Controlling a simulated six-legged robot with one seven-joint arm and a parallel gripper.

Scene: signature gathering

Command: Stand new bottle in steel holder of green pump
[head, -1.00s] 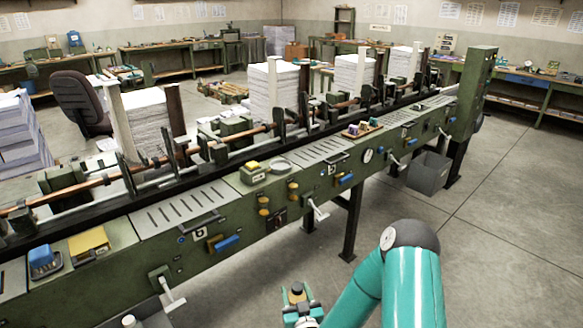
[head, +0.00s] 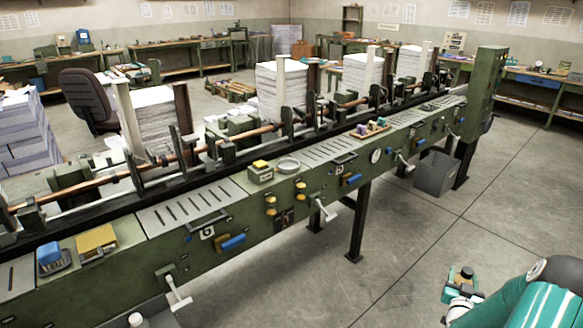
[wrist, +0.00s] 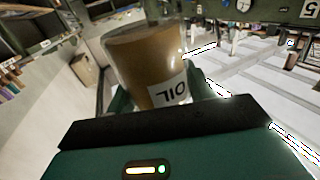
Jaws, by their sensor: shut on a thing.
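My gripper (wrist: 158,98) is shut on a brown bottle (wrist: 145,60) in the wrist view. The bottle carries a white label reading OIL, upside down in that view. In the head view my gripper (head: 461,284) is low on the right, out over the floor in front of the long green machine; I cannot make out the bottle clearly there. I cannot pick out a green pump with a steel holder for certain. A small green box with a yellow top (head: 260,171) and a round grey dish (head: 288,164) sit on the machine's top.
The long green machine (head: 250,225) runs diagonally across the head view, with levers on its front. A grey bin (head: 436,174) stands on the floor beside its right end. Paper stacks (head: 281,92) stand behind. The floor (head: 400,265) at front right is open.

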